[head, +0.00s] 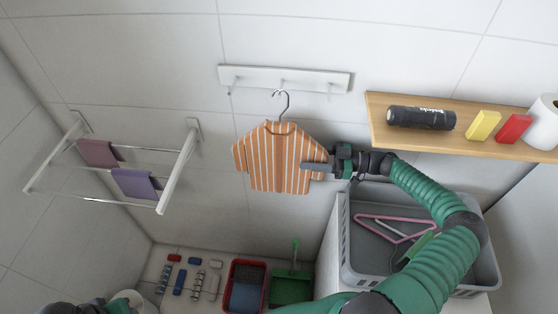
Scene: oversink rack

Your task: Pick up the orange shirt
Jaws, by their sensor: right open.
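The orange shirt (270,155) has white stripes and is on a hanger (281,103). It hangs against the wall, below a white hook rail (285,78). The metal hook of the hanger rises to the rail's lower edge. My right gripper (312,168) comes from the right and is open. Its fingers overlap the right sleeve side of the shirt in the head view; I cannot tell whether they touch the cloth or stand in front of it. My left gripper is not in view.
A wooden shelf (460,148) with a black cylinder (421,118), yellow and red blocks and a white roll is above my right arm. A grey basket (353,262) holds hangers. A wall rack (176,170) with cloths is at left. Red and green trays lie below.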

